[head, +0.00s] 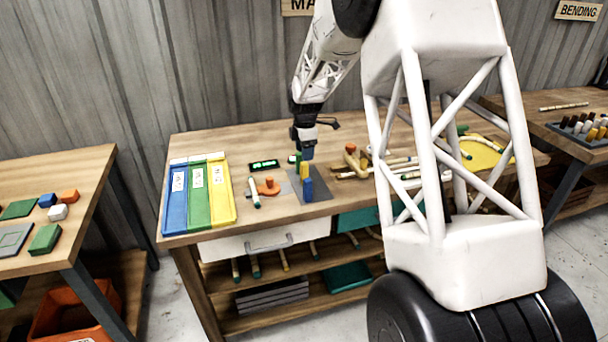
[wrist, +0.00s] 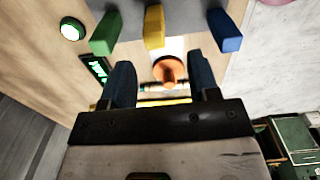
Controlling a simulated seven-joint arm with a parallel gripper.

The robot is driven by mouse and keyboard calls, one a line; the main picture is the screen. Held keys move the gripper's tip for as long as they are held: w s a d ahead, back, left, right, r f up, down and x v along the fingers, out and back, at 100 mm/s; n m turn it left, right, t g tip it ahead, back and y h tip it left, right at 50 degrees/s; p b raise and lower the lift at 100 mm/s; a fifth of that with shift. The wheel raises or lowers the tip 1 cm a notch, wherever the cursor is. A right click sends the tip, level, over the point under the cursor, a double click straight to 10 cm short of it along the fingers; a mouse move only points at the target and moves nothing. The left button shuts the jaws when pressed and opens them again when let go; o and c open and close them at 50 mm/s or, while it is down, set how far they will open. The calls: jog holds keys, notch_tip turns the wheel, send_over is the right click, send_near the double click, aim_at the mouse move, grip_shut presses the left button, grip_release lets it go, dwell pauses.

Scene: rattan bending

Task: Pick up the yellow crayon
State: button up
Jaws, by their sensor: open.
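The yellow crayon (head: 304,170) stands upright on a grey mat (head: 320,196), between a blue crayon (head: 308,189) and a green crayon (head: 297,160). In the wrist view the yellow crayon (wrist: 154,27) is the middle one of a row, with the green crayon (wrist: 106,33) on its left and the blue crayon (wrist: 225,30) on its right. My gripper (head: 306,151) is above the mat by the row. In the wrist view its two blue fingers (wrist: 163,80) are apart, with no crayon between them; the yellow crayon is ahead of the gap.
An orange knobbed piece (head: 268,187) and a white-green stick (head: 253,193) lie left of the mat. A blue, green and yellow tray (head: 201,218) is further left. Rattan pieces (head: 385,165) lie to the right. A small green display (head: 264,164) stands behind.

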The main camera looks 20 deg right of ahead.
aim_at(304, 164)
jog(key=shift+w+d+f, duration=0.1)
jog(key=shift+w+f, duration=0.1)
jog(key=shift+w, duration=0.1)
jog(key=shift+f, duration=1.3)
jog(key=shift+f, duration=2.65)
jog(key=c, duration=1)
